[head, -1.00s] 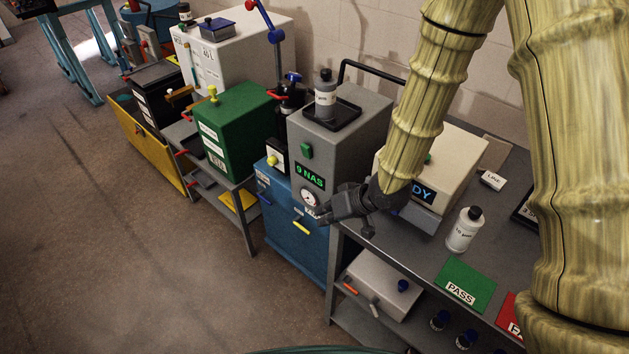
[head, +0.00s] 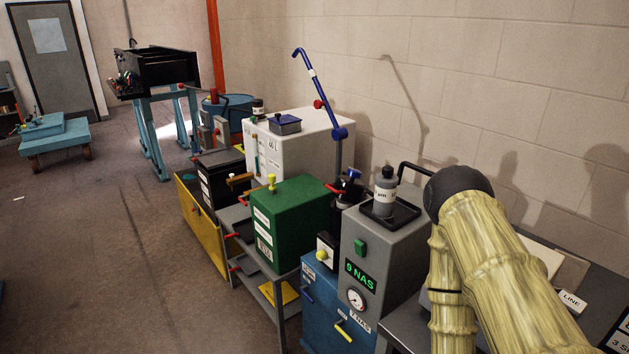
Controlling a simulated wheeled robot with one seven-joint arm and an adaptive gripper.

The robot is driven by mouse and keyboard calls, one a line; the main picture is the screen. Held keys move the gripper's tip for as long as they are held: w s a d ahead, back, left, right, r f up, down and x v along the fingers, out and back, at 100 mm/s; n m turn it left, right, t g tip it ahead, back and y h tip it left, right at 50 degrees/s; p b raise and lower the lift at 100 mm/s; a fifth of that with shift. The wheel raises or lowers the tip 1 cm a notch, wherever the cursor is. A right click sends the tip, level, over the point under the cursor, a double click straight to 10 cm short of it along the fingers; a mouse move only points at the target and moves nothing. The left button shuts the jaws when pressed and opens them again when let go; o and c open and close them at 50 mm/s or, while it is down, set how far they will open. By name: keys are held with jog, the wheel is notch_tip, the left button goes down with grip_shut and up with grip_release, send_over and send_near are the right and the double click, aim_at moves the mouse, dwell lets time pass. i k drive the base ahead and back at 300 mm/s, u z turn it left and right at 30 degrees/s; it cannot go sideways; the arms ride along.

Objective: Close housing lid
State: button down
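I cannot tell for certain which part is the housing lid. A black housing (head: 346,194) with a blue top handle (head: 354,174) stands between the green tank and the grey tester, partly hidden by both. A blue lever (head: 318,88) rises at a slant from a blue joint on a post behind the green tank. My gripper is not in view; only my tan arm shows at the lower right, in front of the bench.
The green tank (head: 290,222), white tank (head: 310,139), blue cabinet (head: 318,305) and grey tester (head: 388,238) stand in a row along the wall. A grey bottle (head: 386,194) stands on the tester. A yellow bin (head: 196,215) borders the open floor at left.

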aim_at(345, 188)
jog(key=u, duration=1.15)
jog(key=k, duration=0.8)
jog(key=z, duration=1)
jog(key=i, duration=0.5)
